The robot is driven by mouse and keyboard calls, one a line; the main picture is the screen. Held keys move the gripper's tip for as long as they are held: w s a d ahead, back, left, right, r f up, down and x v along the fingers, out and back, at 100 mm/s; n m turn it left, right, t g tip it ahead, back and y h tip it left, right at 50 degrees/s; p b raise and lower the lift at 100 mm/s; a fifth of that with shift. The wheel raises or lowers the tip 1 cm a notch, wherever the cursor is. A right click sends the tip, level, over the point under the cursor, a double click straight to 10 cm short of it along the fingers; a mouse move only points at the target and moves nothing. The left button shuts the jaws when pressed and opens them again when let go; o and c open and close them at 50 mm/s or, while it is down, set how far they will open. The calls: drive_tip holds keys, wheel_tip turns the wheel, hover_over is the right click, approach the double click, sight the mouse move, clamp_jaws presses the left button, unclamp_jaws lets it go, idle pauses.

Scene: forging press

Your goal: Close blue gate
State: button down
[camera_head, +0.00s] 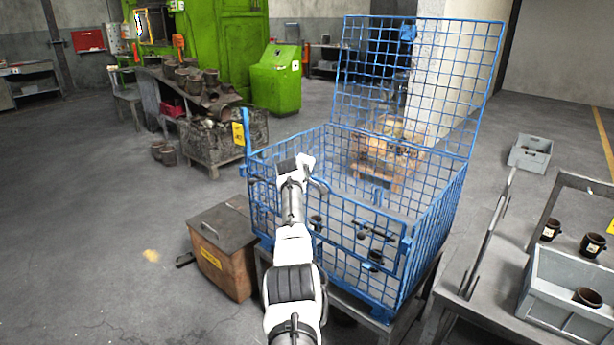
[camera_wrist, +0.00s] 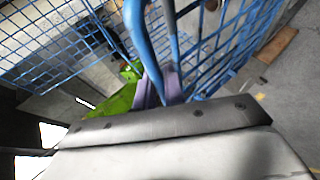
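A blue wire-mesh cage (camera_head: 345,245) stands on a grey stand in the middle of the head view. A blue mesh panel (camera_head: 455,75), which looks like the gate, stands raised above the cage's back side, leaving the top open. My gripper (camera_head: 318,183) is at the cage's upper left front edge, partly hidden by my own wrist. In the wrist view, purple finger-like parts (camera_wrist: 168,88) lie right by a blue tube (camera_wrist: 141,40). The tube hides part of them, so I cannot tell whether they grip it. Blue mesh fills both sides of that view.
A brown box with a grey lid (camera_head: 223,245) stands on the floor left of the cage. A grey table (camera_head: 485,290) with a grey bin (camera_head: 570,300) and dark cups is close on the right. A loaded crate (camera_head: 215,140) stands behind left. The left floor is clear.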

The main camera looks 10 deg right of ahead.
drive_tip(key=c, duration=1.7)
unclamp_jaws()
drive_tip(key=shift+w+d+r, duration=0.1)
drive_tip(key=shift+d+r, duration=0.1)
drive_tip(key=shift+r, duration=0.1)
drive_tip(key=shift+c, duration=0.2)
drive_tip(key=shift+o, duration=1.2)
drive_tip(key=shift+d+f, duration=0.1)
drive_tip(key=shift+f, duration=0.1)
drive_tip(key=b+v, duration=0.4)
drive_tip(key=v, duration=1)
